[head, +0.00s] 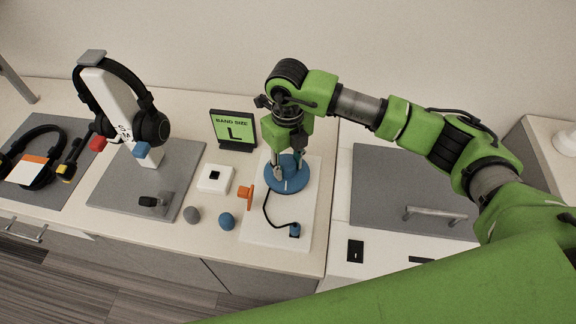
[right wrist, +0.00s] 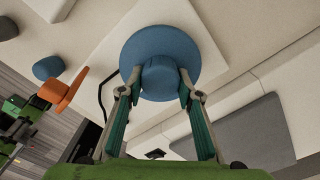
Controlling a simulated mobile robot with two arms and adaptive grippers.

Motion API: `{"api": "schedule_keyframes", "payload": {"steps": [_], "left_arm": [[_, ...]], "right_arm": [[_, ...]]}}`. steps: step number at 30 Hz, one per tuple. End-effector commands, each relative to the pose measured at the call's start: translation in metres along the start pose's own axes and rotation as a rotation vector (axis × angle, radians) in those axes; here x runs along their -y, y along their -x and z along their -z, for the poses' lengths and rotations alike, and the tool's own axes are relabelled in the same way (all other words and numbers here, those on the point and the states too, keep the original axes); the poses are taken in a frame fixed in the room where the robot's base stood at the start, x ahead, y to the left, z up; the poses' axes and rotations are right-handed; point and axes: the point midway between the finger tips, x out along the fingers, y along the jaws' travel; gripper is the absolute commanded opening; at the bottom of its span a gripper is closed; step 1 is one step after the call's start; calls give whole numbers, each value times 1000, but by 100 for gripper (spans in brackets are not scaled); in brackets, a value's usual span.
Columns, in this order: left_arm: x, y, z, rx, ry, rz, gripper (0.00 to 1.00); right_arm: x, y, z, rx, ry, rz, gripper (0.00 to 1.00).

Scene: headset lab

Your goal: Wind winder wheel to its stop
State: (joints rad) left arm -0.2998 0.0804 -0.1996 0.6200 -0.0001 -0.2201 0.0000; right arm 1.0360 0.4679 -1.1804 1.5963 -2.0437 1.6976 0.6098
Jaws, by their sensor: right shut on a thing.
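The winder wheel (head: 287,180) is a blue disc with a raised round hub, on a white board (head: 262,236) on the counter. It also shows in the right wrist view (right wrist: 188,45), with its hub facing the camera. My right gripper (head: 286,172) comes down on it from above. In the right wrist view its two fingers (right wrist: 158,92) stand on either side of the blue hub and are shut on it. A black cable runs from beside the wheel to a small blue-ended plug (head: 295,230). My left gripper does not show in the head view.
An orange lever (head: 245,195) stands close left of the wheel. A sign reading "BAND SIZE L" (head: 233,130) stands behind. A white box (head: 215,179), grey knob (head: 192,214) and blue knob (head: 227,221) lie left. A headset (head: 152,125) hangs on a stand; a grey lid with a handle (head: 375,190) is right.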

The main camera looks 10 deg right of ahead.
Motion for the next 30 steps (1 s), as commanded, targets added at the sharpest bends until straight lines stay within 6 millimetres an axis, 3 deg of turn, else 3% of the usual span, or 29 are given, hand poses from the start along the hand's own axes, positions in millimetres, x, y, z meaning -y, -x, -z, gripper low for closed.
{"api": "schedule_keyframes", "payload": {"steps": [23,24,25,30], "left_arm": [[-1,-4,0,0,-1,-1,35],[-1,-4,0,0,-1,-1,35],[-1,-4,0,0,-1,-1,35],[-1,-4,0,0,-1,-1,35]], "right_arm": [[0,1,0,0,-101,1,11],[0,1,0,0,-101,1,40],[0,1,0,0,-101,1,48],[0,0,0,0,-100,1,49]]}}
